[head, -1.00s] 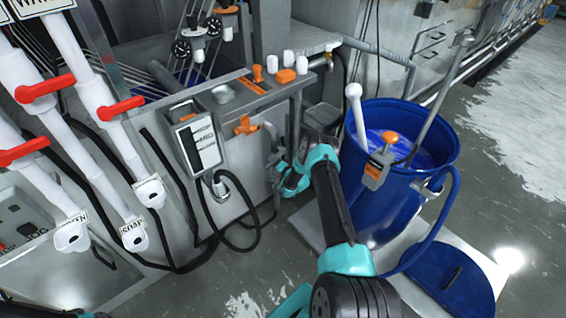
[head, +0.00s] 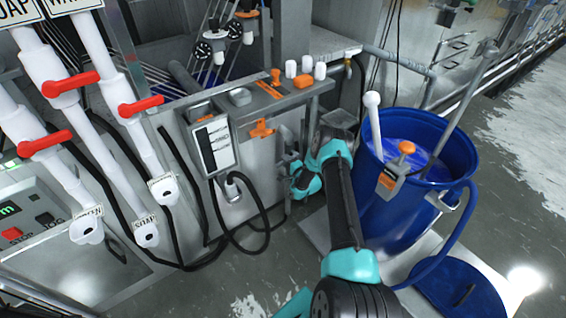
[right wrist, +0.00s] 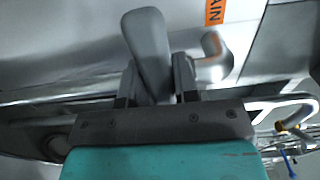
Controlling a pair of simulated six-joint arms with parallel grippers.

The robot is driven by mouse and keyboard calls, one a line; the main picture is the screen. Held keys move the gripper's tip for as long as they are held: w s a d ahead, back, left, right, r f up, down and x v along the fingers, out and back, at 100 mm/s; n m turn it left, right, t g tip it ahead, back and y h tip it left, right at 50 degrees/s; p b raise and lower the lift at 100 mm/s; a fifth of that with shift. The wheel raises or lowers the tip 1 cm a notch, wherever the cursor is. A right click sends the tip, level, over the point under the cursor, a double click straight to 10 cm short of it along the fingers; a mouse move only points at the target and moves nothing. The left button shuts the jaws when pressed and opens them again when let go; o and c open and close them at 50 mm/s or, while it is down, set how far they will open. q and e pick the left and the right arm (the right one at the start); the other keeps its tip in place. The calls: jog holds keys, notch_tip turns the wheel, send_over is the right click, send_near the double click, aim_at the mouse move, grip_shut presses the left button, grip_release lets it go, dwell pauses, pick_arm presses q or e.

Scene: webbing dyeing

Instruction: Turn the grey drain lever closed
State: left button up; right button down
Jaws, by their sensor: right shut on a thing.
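The grey drain lever (right wrist: 148,45) shows in the right wrist view as a smooth, rounded handle, slightly tilted. My right gripper (right wrist: 155,82) is shut on it, with one dark finger on each side. An orange label (right wrist: 214,12), partly cut off and reading "AIN", is to the right of the lever. In the head view my right gripper (head: 292,168) is low at the right end of the machine's front, and the lever is mostly hidden there. My left gripper is not in view.
A blue barrel (head: 445,215) of blue liquid stands right of my right arm. White pipes with red levers (head: 70,84) are at left.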

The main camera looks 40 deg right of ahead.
jog(key=shift+r, duration=0.1)
jog(key=c, duration=0.9)
grip_release()
jog(key=s, duration=0.5)
jog(key=s+a, duration=0.1)
jog(key=s, duration=1.1)
jog(key=shift+s+a, duration=0.15)
jog(key=shift+a, duration=0.25)
